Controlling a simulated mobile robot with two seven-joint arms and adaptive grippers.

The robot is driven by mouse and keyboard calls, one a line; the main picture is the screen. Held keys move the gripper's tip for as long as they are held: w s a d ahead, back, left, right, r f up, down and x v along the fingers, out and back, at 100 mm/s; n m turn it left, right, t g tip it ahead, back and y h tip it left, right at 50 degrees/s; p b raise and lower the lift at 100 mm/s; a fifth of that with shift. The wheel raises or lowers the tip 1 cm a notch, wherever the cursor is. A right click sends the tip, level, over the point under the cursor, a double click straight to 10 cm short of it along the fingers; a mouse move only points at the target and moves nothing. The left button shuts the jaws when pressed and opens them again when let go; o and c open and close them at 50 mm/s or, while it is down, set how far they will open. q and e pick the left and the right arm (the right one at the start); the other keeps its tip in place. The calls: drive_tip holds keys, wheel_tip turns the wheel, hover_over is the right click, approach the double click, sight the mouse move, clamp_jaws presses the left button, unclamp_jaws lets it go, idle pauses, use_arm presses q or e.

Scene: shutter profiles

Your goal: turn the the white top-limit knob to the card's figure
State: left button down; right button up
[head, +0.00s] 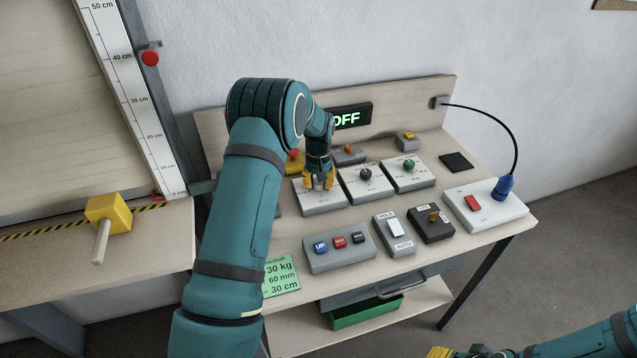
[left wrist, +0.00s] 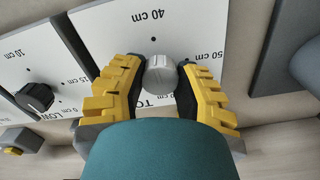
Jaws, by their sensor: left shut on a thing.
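The white top-limit knob (left wrist: 159,76) sits on a white-faced box (left wrist: 105,45) marked 40 cm above it and 50 cm at its right. A pale ridge on the knob points roughly up towards the 40 cm dot; the exact setting is hard to tell. My left gripper (head: 318,181) reaches down onto this box (head: 322,207) and is shut on the knob, a finger on each side. In the head view its fingers mostly hide the knob. The green card (head: 282,275) shows 30 kg, 60 mm and 30 cm, its left part hidden by my arm. My right gripper (head: 440,352) shows only partly at the bottom edge.
A black LOW knob (left wrist: 35,97) sits close at left. Boxes with a black knob (head: 365,173) and a green knob (head: 409,164) stand at right. Nearer are a push-button box (head: 339,246) and switches (head: 394,229). The display (head: 349,118) reads OFF.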

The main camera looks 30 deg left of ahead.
use_arm(q)
drive_tip(key=n, duration=0.4)
drive_tip(key=shift+n, duration=0.4)
drive_tip(key=n, duration=0.3)
drive_tip(key=shift+n+p, duration=0.3)
drive_tip(key=shift+p, duration=0.1)
drive_tip(key=n+p, duration=0.1)
drive_tip(key=n, duration=0.3)
drive_tip(key=n+p, duration=0.1)
drive_tip(key=n, duration=0.4)
drive_tip(key=shift+f, duration=0.1)
drive_tip(key=c, duration=0.6)
unclamp_jaws()
